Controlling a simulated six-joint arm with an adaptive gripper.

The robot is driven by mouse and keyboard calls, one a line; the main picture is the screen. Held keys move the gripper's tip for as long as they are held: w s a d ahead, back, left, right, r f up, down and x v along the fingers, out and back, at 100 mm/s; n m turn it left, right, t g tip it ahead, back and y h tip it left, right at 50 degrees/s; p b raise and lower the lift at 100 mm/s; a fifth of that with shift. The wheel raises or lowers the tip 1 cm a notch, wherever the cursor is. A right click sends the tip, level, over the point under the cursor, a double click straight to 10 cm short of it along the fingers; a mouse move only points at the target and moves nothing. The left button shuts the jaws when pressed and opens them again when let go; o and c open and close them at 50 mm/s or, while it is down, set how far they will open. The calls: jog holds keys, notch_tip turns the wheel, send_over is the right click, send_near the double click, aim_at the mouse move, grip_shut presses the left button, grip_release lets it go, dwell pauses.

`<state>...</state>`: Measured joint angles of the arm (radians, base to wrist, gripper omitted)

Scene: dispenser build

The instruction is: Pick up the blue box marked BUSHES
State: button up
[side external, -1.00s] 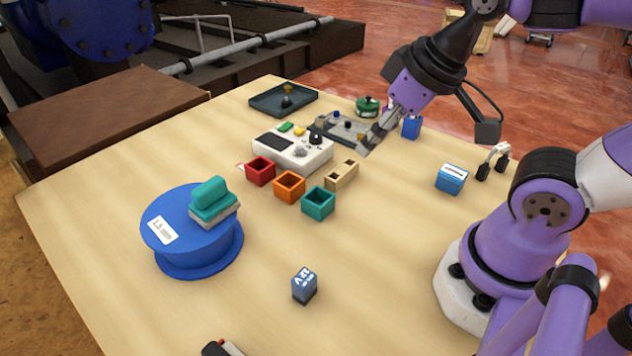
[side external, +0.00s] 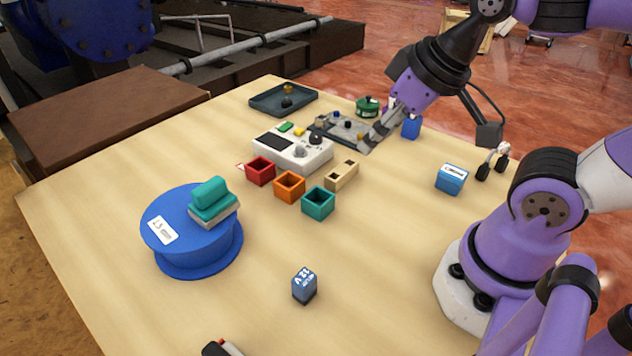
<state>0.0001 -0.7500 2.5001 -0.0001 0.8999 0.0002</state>
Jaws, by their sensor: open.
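A blue box with a white label (side external: 451,180) stands on the right part of the table, near my base; its print is too small to read. Another blue box (side external: 411,128) stands farther back, just right of my gripper, with no readable marking. I cannot tell which one is marked BUSHES. My gripper (side external: 374,141) is open, pointing down-left over the right end of a grey tray with small parts (side external: 345,132). Nothing shows between its fingers. It is apart from the labelled box, which is to its lower right.
Red (side external: 260,171), orange (side external: 289,186) and teal (side external: 318,201) open bins stand mid-table beside a tan holed block (side external: 341,175) and a white device (side external: 292,149). A blue spool (side external: 192,240) and a small dark-blue block with white print (side external: 304,286) stand nearer.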

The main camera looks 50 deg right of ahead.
jog(key=o, duration=0.5)
jog(key=shift+c, duration=0.2)
jog(key=g, duration=0.6)
send_over(454, 171)
jog(key=shift+m, duration=0.3)
notch_tip(454, 171, down, 7)
jog(key=shift+w+d+r, duration=0.1)
jog(key=shift+r, duration=0.1)
jog(key=f, duration=0.4)
jog(key=shift+s+d+f, duration=0.1)
jog(key=shift+s+f, duration=0.1)
jog(key=shift+f, duration=0.15)
jog(key=shift+a+f, duration=0.2)
jog(key=shift+f, duration=2.65)
